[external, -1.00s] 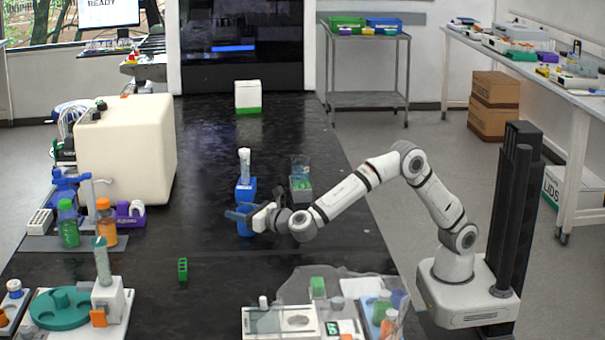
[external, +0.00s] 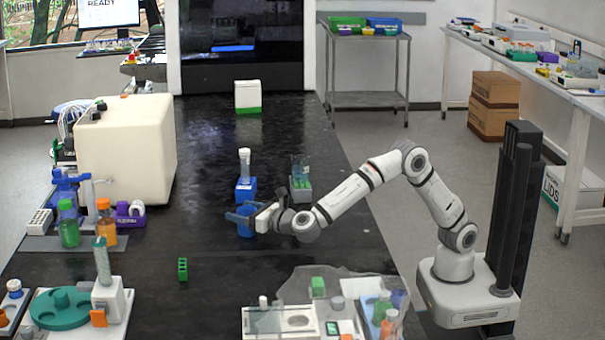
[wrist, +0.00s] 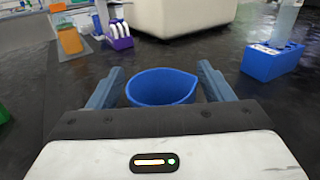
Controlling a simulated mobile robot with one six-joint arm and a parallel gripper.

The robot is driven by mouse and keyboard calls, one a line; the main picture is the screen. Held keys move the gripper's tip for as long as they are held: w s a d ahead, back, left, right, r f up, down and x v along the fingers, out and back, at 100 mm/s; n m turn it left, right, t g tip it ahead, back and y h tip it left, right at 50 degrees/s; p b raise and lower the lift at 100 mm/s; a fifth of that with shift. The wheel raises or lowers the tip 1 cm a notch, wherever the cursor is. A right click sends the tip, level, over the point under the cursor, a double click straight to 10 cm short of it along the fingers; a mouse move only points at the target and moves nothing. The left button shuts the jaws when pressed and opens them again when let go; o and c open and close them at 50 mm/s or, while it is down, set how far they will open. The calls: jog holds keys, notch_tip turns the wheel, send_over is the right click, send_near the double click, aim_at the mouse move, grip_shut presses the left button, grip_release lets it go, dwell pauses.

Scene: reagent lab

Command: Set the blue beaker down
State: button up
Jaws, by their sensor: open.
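The blue beaker (wrist: 161,88) stands upright on the black bench between the two fingers of my gripper (wrist: 160,85) in the wrist view. A gap shows on each side of it, so the fingers are open and apart from it. In the external view the beaker (external: 246,229) is partly hidden behind my gripper (external: 243,216), which reaches in from the right. The beaker's base is hidden in the wrist view.
A blue stand (external: 246,189) with a white-topped tube is behind the beaker. A small green rack (external: 183,269) sits front left. A large cream machine (external: 125,150) stands left. Bench between them is clear.

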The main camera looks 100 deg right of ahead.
jog(key=shift+s+a+r+p, duration=0.5)
jog(key=shift+s+a+r, duration=0.1)
jog(key=shift+s+r, duration=0.25)
notch_tip(320, 180, up, 5)
jog(key=shift+r+p, duration=0.15)
jog(key=shift+p, duration=0.75)
jog(key=shift+d, duration=0.1)
